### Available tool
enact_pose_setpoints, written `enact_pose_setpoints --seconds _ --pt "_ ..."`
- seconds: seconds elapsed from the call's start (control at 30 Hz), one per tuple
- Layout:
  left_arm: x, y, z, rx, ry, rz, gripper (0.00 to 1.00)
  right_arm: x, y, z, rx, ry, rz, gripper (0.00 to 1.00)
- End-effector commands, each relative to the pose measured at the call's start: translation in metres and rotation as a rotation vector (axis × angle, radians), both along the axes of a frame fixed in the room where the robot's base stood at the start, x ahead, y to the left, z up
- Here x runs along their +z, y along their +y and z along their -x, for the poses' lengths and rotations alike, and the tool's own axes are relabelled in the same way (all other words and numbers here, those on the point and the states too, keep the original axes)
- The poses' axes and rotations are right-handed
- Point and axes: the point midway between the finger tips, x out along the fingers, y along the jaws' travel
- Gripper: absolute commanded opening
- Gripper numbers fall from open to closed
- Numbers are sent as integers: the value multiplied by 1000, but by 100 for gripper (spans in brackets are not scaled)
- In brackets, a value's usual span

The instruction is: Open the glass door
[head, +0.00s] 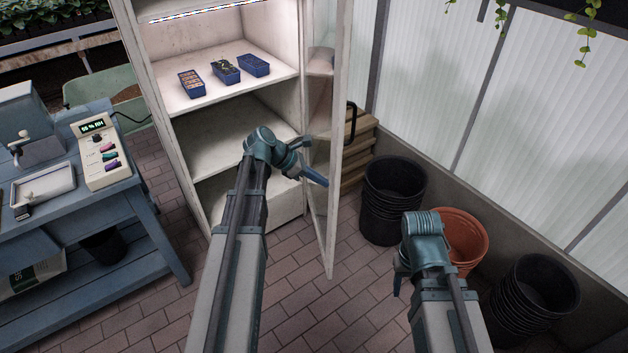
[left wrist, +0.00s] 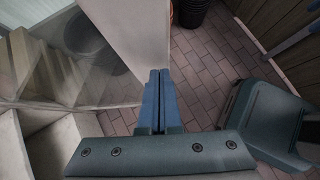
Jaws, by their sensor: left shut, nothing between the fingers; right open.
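The glass door (head: 335,190) of the white cabinet (head: 185,165) stands open, swung out on its right side. Its black handle (head: 351,122) is on the outer face. My left gripper (head: 322,181) is shut and empty, at the inner side of the door below handle height. In the left wrist view its closed blue fingers (left wrist: 161,98) lie beside the pale door frame (left wrist: 140,40); I cannot tell whether they touch it. My right gripper (head: 397,286) is open, low at the right, away from the door; its fingers are mostly hidden.
Small blue boxes (head: 225,71) sit on a cabinet shelf. Right of the door are wooden crates (head: 360,150), black pots (head: 393,200), an orange pot (head: 465,235) and more black pots (head: 535,295). A blue bench (head: 95,235) stands left. Brick floor (head: 290,290) is clear before the cabinet.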

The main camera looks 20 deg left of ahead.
Motion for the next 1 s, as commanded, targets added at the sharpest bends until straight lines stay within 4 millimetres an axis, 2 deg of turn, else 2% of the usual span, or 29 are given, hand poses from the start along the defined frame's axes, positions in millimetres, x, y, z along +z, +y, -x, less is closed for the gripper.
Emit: enact_pose_setpoints --seconds 0.17,0.27,0.4,0.6,0.8,1.0 --pt "0 -49 -23 79 -1 -1 0 0 0 0 0 0 0 50" --pt "0 -82 -46 146 -2 -1 0 0 0 0 0 0 0 50" --pt "0 -127 -87 235 -2 -1 0 0 0 0 0 0 0 50" --pt "0 -182 -146 235 0 1 0 0 0 0 0 0 0 50" --pt "0 -220 -197 236 0 0 0 0 0 0 0 0 0 50" --pt "0 -242 -231 238 0 0 0 0 0 0 0 0 0 50"
